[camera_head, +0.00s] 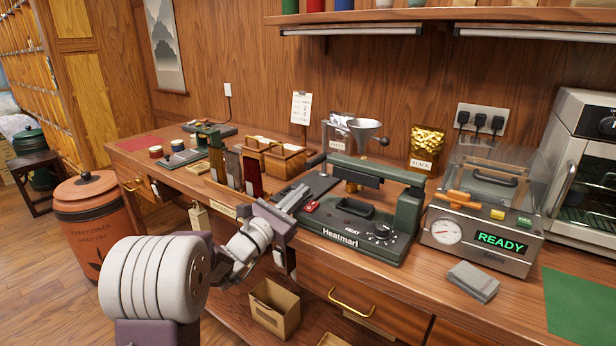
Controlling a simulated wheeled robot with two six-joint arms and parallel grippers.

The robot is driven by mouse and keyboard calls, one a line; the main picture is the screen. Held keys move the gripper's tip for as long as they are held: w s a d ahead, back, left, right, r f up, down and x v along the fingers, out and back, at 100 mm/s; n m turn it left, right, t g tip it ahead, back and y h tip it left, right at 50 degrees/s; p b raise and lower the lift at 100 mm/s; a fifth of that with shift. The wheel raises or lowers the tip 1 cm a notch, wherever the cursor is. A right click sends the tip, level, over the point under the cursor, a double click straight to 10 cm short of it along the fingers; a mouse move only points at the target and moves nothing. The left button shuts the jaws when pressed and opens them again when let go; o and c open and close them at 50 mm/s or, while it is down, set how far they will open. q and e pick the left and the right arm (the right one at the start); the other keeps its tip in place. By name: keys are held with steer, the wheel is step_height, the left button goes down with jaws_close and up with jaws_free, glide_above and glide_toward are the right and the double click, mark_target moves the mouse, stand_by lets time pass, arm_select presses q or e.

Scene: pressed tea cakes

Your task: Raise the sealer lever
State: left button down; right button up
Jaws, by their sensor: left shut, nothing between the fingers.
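The green sealer marked "Heatmarl" (357,229) stands on the counter right of the middle, with a HEAT dial on its front. Its green lever arm (375,168) runs left from a post at the machine's right end. A dark bar hangs under the arm, and a gap shows between it and the base. My left gripper (296,197) is shut and empty, in front of the sealer's left side and near the red switch (312,206). Whether it touches anything is unclear. My right gripper is out of the frame.
A machine reading "READY" (488,236) stands right of the sealer, with a grey block (473,281) before it. Wooden boxes (275,157) stand to the left. A shelf (440,15) hangs above.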

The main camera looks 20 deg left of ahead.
arm_select(q)
steer(key=shift+x, duration=1.1)
steer(key=r, duration=0.3)
steer(key=shift+d+r, duration=0.25)
steer(key=shift+d, duration=0.1)
steer(key=shift+r, duration=0.25)
steer(key=shift+s, duration=0.1)
steer(key=shift+r+m+p, duration=0.3)
steer(key=shift+r, duration=0.25)
step_height(320, 180, up, 13)
steer(key=s+d+m+g+h+p, duration=0.1)
steer(key=d+m+g+h+p, duration=0.15)
steer(key=m, duration=0.55)
steer(key=s+d+r+m+g+p, duration=0.1)
steer(key=s+d+r+m+p, duration=0.3)
steer(key=d+r+m, duration=0.4)
steer(key=d+r, duration=0.2)
steer(key=d, duration=0.1)
steer(key=shift+d, duration=0.3)
steer(key=shift+s+d+r+g+y, duration=0.1)
steer(key=shift+g+y, duration=0.15)
